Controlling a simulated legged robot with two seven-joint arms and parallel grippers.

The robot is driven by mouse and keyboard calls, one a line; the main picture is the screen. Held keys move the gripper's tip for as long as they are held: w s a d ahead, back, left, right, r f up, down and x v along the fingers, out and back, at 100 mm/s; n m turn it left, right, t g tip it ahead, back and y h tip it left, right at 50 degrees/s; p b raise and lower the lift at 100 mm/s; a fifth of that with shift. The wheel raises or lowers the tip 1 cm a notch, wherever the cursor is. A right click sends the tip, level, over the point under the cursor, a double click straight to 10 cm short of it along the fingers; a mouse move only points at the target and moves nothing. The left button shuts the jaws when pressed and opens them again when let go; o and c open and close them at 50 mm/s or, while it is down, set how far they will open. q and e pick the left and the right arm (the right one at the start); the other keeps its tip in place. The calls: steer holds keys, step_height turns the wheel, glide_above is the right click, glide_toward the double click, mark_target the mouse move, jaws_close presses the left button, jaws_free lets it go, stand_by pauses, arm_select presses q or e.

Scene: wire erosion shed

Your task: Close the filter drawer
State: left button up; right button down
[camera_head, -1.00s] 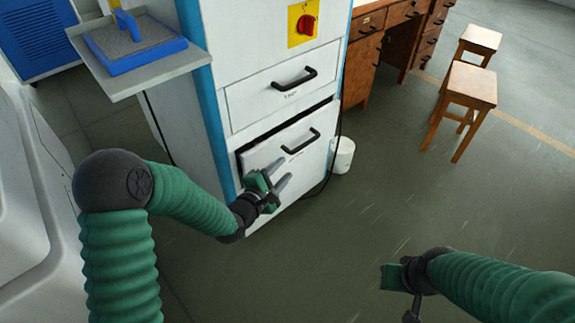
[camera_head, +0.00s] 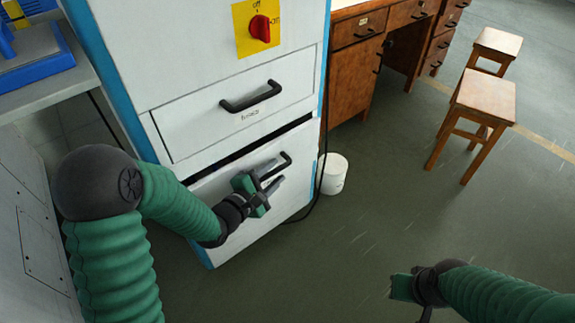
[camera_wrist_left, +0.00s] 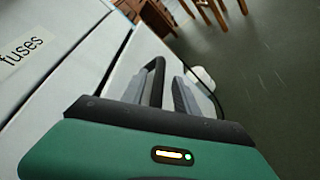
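The lower drawer (camera_head: 222,187) of the white cabinet stands a little out, with a dark gap along its top edge. I take it for the filter drawer; its label is not readable. Its black handle (camera_head: 284,160) is partly behind my left gripper (camera_head: 270,182). That gripper's grey fingers are apart at the handle. In the left wrist view the handle (camera_wrist_left: 154,75) appears between the open fingers (camera_wrist_left: 163,92); contact cannot be told. My right gripper (camera_head: 408,296) hangs low over the floor at the lower right, away from the cabinet, its fingers unclear.
The upper drawer (camera_head: 194,122), labelled fuses, looks shut. A red switch (camera_head: 260,27) is above it. A white bucket (camera_head: 335,175) and a dark cable (camera_head: 317,198) are right of the cabinet. A wooden desk (camera_head: 354,72) and stools (camera_head: 484,97) stand behind.

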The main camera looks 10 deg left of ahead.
arm_select(q)
steer(key=shift+w, duration=0.15)
steer(key=shift+a, duration=0.15)
steer(key=shift+c, duration=0.5)
jaws_close()
stand_by(0.7)
